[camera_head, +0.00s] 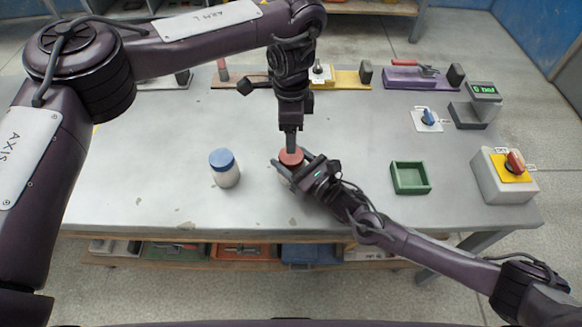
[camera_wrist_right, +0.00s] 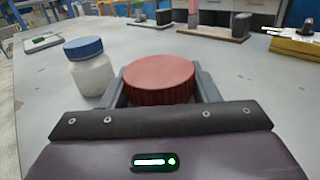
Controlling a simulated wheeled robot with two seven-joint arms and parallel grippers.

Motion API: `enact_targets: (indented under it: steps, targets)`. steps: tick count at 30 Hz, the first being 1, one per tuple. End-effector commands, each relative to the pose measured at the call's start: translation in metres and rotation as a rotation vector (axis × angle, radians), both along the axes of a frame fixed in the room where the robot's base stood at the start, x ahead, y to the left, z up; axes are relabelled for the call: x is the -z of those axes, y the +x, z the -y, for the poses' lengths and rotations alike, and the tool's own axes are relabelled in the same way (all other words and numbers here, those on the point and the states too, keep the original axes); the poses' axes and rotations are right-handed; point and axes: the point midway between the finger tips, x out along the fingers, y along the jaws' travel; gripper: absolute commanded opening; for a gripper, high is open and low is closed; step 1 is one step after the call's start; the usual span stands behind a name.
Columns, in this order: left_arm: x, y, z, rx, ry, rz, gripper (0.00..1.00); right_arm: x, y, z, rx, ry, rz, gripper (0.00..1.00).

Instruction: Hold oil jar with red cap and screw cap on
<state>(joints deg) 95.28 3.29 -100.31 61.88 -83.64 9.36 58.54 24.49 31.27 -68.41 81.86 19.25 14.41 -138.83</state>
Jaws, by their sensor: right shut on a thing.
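The oil jar's red cap (camera_head: 291,156) shows near the table's front, and large in the right wrist view (camera_wrist_right: 158,78). The jar body below it is mostly hidden by my right gripper (camera_head: 294,170). That gripper is shut around the jar from the right, one finger on each side. My left gripper (camera_head: 291,143) points straight down over the cap. No left finger shows on the cap in the right wrist view, so it looks to be above it. Its fingers are seen edge-on, so their opening is unclear. How tightly the cap sits is unclear.
A white jar with a blue cap (camera_head: 224,168) stands left of the red cap. A green tray (camera_head: 409,178) and a grey switch box (camera_head: 505,176) are to the right. Several fixtures line the table's back edge. The table's left part is clear.

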Motion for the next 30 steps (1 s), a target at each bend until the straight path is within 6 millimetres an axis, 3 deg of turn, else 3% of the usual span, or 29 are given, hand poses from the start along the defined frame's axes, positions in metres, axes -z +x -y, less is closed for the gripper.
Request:
enact_targets:
  steps: [5,8,19,30]
  targets:
    - [-0.001,0.0,0.002,0.111,-0.001,0.005,0.63,0.0,0.0,0.0,0.0,-0.001,-0.001,0.0]
    - [-0.001,0.001,0.005,0.283,-0.003,0.012,0.63,0.0,0.0,0.0,0.0,-0.001,-0.001,0.0]
    - [-0.001,0.002,0.012,1.2,0.002,0.029,0.63,0.0,0.0,0.0,0.0,-0.001,-0.001,0.0]
    - [0.0,0.001,0.005,2.057,0.008,0.011,0.63,0.001,0.0,0.0,0.0,-0.001,-0.001,0.0]
